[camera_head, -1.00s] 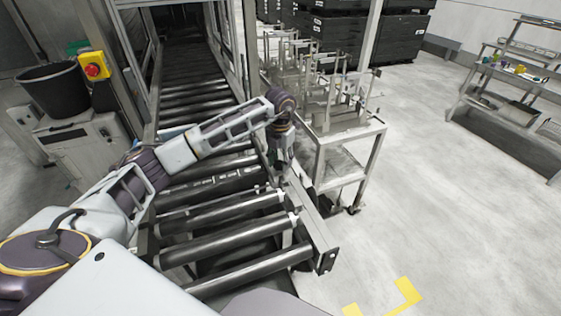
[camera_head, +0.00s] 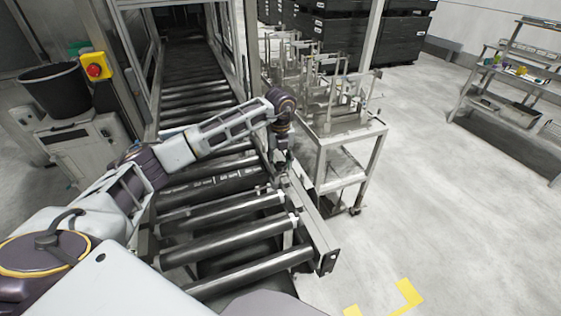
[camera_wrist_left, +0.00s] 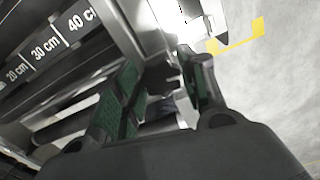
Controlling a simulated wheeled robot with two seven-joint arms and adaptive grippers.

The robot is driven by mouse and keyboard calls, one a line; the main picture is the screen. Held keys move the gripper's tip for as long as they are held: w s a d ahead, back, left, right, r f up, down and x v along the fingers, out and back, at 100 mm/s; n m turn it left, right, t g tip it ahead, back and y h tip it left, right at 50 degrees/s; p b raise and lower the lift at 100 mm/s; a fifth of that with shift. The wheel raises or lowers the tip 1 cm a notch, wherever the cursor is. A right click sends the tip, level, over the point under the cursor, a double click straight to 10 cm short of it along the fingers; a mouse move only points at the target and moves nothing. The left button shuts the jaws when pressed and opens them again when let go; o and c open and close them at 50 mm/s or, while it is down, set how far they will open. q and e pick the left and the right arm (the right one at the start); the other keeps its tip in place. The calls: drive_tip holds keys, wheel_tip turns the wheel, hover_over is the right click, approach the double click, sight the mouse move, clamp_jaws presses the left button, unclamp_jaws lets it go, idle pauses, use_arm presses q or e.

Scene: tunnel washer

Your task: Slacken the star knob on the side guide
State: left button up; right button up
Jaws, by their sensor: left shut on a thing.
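My left gripper (camera_head: 281,164) reaches down over the right side rail (camera_head: 312,222) of the roller conveyor. In the left wrist view its two green-padded fingers (camera_wrist_left: 163,75) are closed in on a small dark part between them at the rail. This fits the star knob, but the fingers hide most of it and its star shape cannot be made out. In the head view the arm and gripper cover the knob. My right gripper is not in view.
Conveyor rollers (camera_head: 226,240) run under my left arm, one with a centimetre scale (camera_wrist_left: 46,49). A metal cart (camera_head: 349,138) holding frames stands close on the right. A red emergency button (camera_head: 93,70) and black bucket (camera_head: 55,88) are at left.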

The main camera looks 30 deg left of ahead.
sight(280, 163)
use_arm(q)
drive_tip(key=shift+n, duration=0.6)
drive_tip(key=o, duration=1)
drive_tip(key=shift+r, duration=0.2)
drive_tip(key=shift+r, duration=5.8)
